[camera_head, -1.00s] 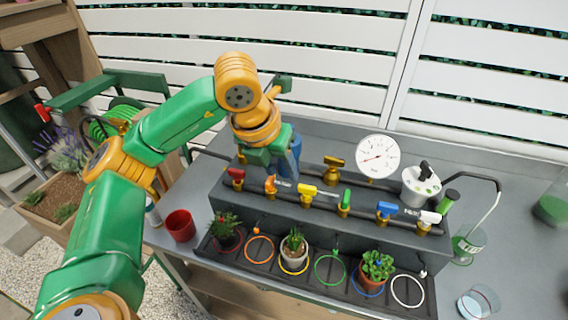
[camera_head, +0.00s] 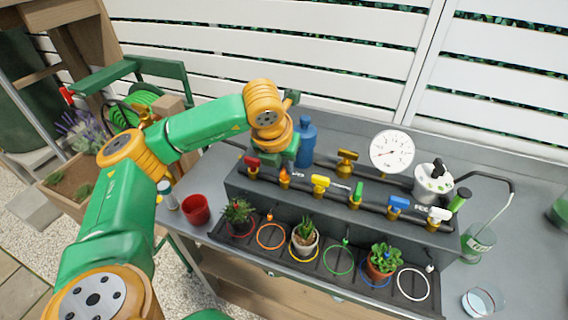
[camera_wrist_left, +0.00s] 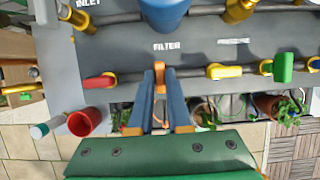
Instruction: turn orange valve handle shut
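The orange valve handle (camera_head: 285,178) stands on the front pipe of the grey manifold, second from the left, between the red and yellow handles. It also shows in the left wrist view (camera_wrist_left: 159,76), pointing roughly along my fingers. My left gripper (camera_head: 285,163) is right at this handle. In the left wrist view its two blue fingers (camera_wrist_left: 160,82) lie on either side of the handle, with a narrow gap between them. Whether they press on it cannot be told. The handle's base is partly hidden. My right gripper is not in view.
Close neighbours are the red handle (camera_head: 252,162) and yellow handle (camera_head: 320,183). A blue filter bottle (camera_head: 305,142) stands just behind my gripper. A white gauge (camera_head: 392,151) is further right. Potted plants and coloured rings line the front tray (camera_head: 330,292). A red cup (camera_head: 196,210) stands left.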

